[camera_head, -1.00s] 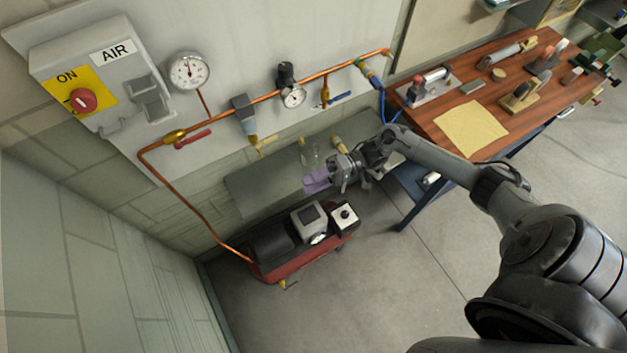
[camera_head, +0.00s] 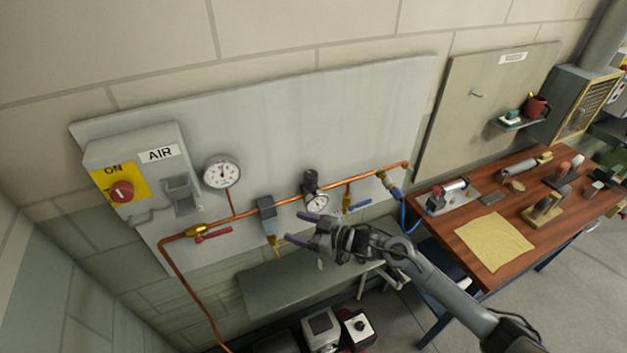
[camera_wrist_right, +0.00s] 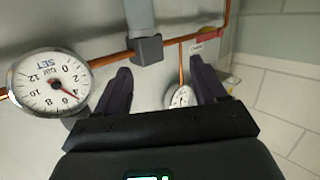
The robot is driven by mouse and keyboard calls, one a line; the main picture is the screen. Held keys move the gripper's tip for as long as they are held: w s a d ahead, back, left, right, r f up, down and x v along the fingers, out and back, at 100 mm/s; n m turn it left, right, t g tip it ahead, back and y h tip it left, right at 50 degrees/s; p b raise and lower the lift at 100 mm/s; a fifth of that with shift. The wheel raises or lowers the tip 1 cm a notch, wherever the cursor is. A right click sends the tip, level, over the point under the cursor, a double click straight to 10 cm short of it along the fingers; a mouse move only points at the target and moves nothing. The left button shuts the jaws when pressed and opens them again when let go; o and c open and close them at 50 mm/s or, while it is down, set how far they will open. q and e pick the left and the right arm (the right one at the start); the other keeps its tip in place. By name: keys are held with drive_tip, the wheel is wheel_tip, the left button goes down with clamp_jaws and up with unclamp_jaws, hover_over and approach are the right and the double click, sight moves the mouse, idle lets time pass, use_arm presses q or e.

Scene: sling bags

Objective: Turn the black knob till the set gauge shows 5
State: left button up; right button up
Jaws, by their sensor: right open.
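The black knob (camera_head: 311,179) sits on top of the regulator on the copper pipe. The set gauge (camera_head: 318,202) is just below it. In the right wrist view the set gauge (camera_wrist_right: 48,83) appears upside down at the left, with its red needle near 4; the exact reading is hard to tell. A dark shape beneath it, partly hidden by my gripper, looks like the knob. My right gripper (camera_head: 300,229) is open and empty, below and slightly left of the set gauge. In the wrist view its fingers (camera_wrist_right: 163,88) stand apart, beside the gauge. My left gripper is out of view.
The grey filter (camera_head: 267,207) hangs left of the regulator, close to my fingers. A blue-handled valve (camera_head: 354,207) is to its right. The large wall gauge (camera_head: 222,172) is upper left. A grey shelf (camera_head: 290,287) is below; a wooden workbench (camera_head: 540,245) stands right.

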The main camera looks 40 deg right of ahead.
sight(315, 180)
drive_tip(key=s+d+r+m+t+h, duration=0.2)
drive_tip(key=d+r+m+t+h, duration=0.2)
drive_tip(key=d+r+m+h, duration=0.45)
drive_tip(key=shift+n+g+h, duration=0.3)
drive_tip(key=shift+n+h, duration=0.15)
drive_tip(key=shift+h, duration=0.1)
drive_tip(key=w, duration=0.3)
drive_tip(key=w+d+f+p, duration=0.1)
drive_tip(key=w, duration=0.2)
drive_tip(key=w+d+f, duration=0.1)
drive_tip(key=w, duration=0.2)
drive_tip(key=shift+w+d+p, duration=0.15)
drive_tip(key=shift+w+p, duration=0.05)
drive_tip(key=shift+p, duration=0.15)
